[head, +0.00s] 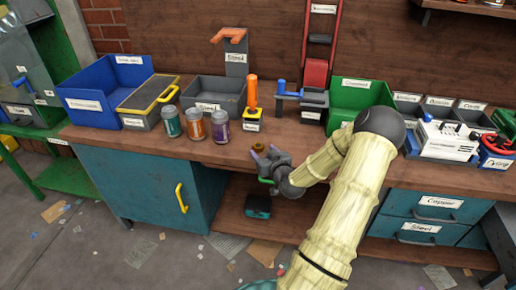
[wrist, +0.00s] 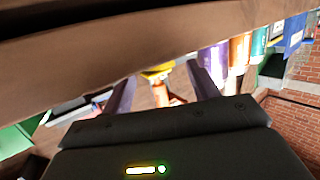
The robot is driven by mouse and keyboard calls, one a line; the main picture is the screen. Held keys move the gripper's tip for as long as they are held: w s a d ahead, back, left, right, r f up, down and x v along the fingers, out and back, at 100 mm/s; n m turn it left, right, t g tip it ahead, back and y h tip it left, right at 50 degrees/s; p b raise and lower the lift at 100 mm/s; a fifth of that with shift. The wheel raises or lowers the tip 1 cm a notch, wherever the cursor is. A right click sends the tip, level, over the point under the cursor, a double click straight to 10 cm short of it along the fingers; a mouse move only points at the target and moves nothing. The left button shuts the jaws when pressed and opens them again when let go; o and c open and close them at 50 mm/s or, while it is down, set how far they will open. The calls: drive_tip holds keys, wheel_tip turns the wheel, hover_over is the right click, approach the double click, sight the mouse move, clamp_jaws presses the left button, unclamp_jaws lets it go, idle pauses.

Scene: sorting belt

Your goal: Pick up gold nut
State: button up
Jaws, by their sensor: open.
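The gold nut (head: 257,147) is a small brownish-gold piece near the front edge of the wooden bench, just beyond my fingertips in the head view. My gripper (head: 267,152) is open, with two purple fingers pointing at the bench edge. In the wrist view my gripper (wrist: 160,78) has its fingers spread, with yellow and orange shapes seen between them. I cannot tell there whether the yellow shape is the nut or the tool holder behind it. No contact between fingers and nut can be made out.
The bench top (head: 160,143) runs close in front of my gripper. Teal, orange and purple cans (head: 220,126) stand left of the nut. An orange-handled tool (head: 252,93) in a yellow holder stands behind it. A green bin (head: 362,94) is at the back right.

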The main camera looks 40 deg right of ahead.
sight(258, 145)
drive_tip(key=x, duration=0.5)
drive_tip(key=shift+w+a, duration=0.1)
drive_tip(key=shift+w, duration=0.05)
drive_tip(key=shift+r, duration=0.1)
drive_tip(key=c, duration=1.1)
drive_tip(key=shift+r, duration=0.1)
wheel_tip(258, 145, up, 10)
drive_tip(key=shift+f+p, duration=0.1)
drive_tip(key=shift+p, duration=0.5)
